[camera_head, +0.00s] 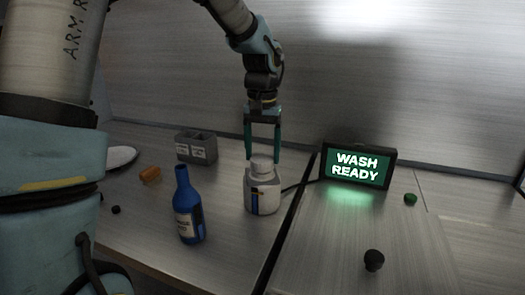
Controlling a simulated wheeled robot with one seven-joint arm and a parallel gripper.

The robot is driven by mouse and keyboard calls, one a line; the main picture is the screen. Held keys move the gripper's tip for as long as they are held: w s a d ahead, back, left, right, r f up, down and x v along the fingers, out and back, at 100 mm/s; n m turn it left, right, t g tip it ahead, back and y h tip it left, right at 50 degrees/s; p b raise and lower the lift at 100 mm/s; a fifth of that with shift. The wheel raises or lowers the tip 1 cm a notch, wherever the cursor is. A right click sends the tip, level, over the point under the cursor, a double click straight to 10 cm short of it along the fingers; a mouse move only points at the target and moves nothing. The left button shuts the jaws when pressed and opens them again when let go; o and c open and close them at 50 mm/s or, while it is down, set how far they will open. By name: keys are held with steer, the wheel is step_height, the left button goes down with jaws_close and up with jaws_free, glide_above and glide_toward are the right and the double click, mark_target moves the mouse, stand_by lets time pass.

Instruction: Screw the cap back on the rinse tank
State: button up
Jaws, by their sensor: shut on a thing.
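The rinse tank (262,193), a white bottle with a dark blue and grey label, stands upright on the left table. A pale cap (261,164) sits at its mouth; I cannot tell from here whether it is threaded tight. My gripper (262,154) points straight down over the tank. Its two green fingers are shut on the cap, one on each side, though the tips are partly hidden.
A blue bottle (188,212) stands left of the tank. A grey two-slot box (196,148) and an orange item (150,174) lie behind it. Right of a dark gap between tables, a lit sign (357,166) reads "WASH READY". A black knob (374,260) and green knob (410,199) are nearby.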

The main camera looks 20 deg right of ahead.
steer(key=shift+f+b, duration=0.4)
steer(key=shift+f, duration=0.3)
stand_by(1.0)
steer(key=shift+r+m+p, duration=0.15)
steer(key=shift+m+p, duration=0.4)
steer(key=shift+m, duration=0.05)
steer(key=shift+d+m+p, duration=0.1)
steer(key=shift+m+p, duration=0.8)
steer(key=shift+m, duration=0.8)
steer(key=shift+m+p, duration=0.65)
steer(key=shift+m, duration=0.05)
steer(key=shift+s+m+p, duration=0.1)
steer(key=shift+m+p, duration=0.8)
steer(key=shift+m, duration=0.6)
